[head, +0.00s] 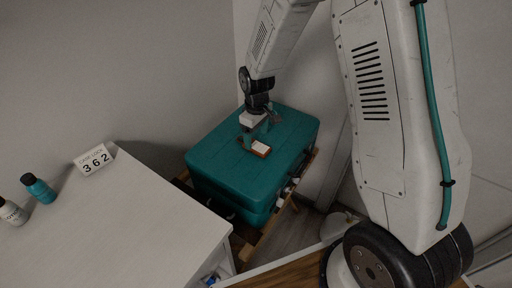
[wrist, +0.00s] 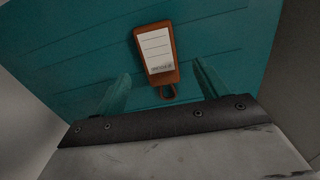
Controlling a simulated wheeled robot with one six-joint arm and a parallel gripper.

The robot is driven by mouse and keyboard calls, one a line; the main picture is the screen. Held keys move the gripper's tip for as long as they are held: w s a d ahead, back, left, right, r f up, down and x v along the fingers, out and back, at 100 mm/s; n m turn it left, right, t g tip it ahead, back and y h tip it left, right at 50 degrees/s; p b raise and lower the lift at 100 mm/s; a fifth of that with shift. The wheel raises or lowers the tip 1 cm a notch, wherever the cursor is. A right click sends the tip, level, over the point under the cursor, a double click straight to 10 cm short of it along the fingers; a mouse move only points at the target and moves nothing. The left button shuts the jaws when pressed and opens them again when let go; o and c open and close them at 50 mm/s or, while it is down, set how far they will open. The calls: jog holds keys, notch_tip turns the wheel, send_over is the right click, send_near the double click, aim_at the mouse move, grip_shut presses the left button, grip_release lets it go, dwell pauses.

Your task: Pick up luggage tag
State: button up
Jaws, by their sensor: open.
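The luggage tag (wrist: 157,52) is a small brown rectangle with a white lined label and a loop at one end. It lies flat on top of the teal suitcase (wrist: 70,65). In the head view the tag (head: 260,149) is on the lid of the suitcase (head: 215,160), right below my gripper. My gripper (wrist: 160,90) is open, with its two teal fingers apart. In the wrist view the tag lies ahead of the fingers, its loop end roughly between them. In the head view the gripper (head: 256,143) is just above the lid; whether it touches cannot be told.
The suitcase rests on a wooden stand (head: 262,240) in a corner between walls. A white cabinet (head: 110,230) stands at left, with a "362" sign (head: 94,159), a teal bottle (head: 38,188) and a white bottle (head: 10,211) on it.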

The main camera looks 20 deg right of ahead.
aim_at(257, 146)
notch_tip(257, 146, down, 4)
jog(key=shift+s+d, duration=0.1)
jog(key=c, duration=1)
jog(key=shift+c, duration=0.2)
jog(key=shift+r, duration=0.15)
notch_tip(257, 146, up, 4)
jog(key=shift+f, duration=0.2)
jog(key=s+d+r, duration=0.1)
jog(key=s, duration=1.5)
jog(key=shift+d, duration=0.3)
